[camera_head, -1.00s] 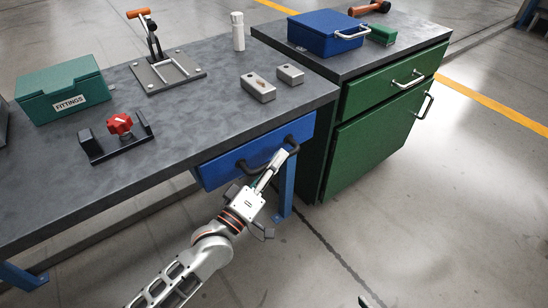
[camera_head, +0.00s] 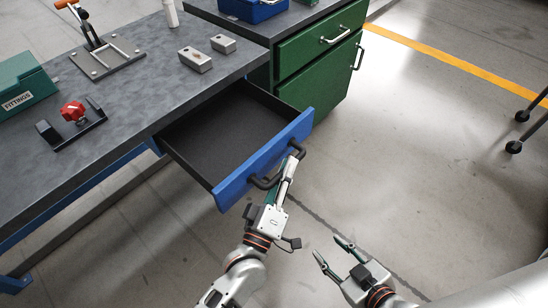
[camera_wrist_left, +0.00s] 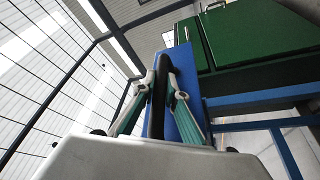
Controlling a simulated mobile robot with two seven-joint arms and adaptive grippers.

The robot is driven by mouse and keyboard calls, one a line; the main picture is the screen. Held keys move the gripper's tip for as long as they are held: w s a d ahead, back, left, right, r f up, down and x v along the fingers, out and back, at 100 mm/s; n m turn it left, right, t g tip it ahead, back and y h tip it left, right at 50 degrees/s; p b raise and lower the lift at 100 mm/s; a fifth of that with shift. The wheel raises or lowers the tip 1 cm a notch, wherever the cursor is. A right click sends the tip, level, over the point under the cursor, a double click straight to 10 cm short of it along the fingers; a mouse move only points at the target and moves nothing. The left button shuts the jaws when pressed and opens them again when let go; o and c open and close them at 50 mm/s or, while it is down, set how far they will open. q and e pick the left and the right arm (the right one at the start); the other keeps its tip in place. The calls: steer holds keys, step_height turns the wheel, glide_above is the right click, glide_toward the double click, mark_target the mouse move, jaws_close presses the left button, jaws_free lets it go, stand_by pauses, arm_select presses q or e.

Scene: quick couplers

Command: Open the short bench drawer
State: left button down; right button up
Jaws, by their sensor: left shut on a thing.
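The short bench drawer (camera_head: 267,162) has a blue front and a dark, empty inside. It stands well out from under the grey bench top in the head view. Its black handle (camera_head: 259,183) runs along the front. My left gripper (camera_head: 289,163) is at the right part of this handle and shut on it. In the left wrist view the dark handle bar (camera_wrist_left: 158,95) stands between the two fingers, with the blue drawer front (camera_wrist_left: 188,112) behind. My right gripper (camera_head: 331,250) is open and empty, low in the head view, away from the drawer.
On the bench (camera_head: 130,107) stand a green fittings box (camera_head: 24,83), a red-knobbed valve fixture (camera_head: 73,112), a toggle clamp plate (camera_head: 106,57) and two grey blocks. A green cabinet (camera_head: 318,70) stands behind the drawer.

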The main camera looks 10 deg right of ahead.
arm_select(q)
steer(key=shift+s+d, duration=0.25)
steer(key=shift+s, duration=0.1)
steer(key=c, duration=2)
jaws_free()
steer(key=shift+c, duration=0.2)
steer(key=v, duration=1.2)
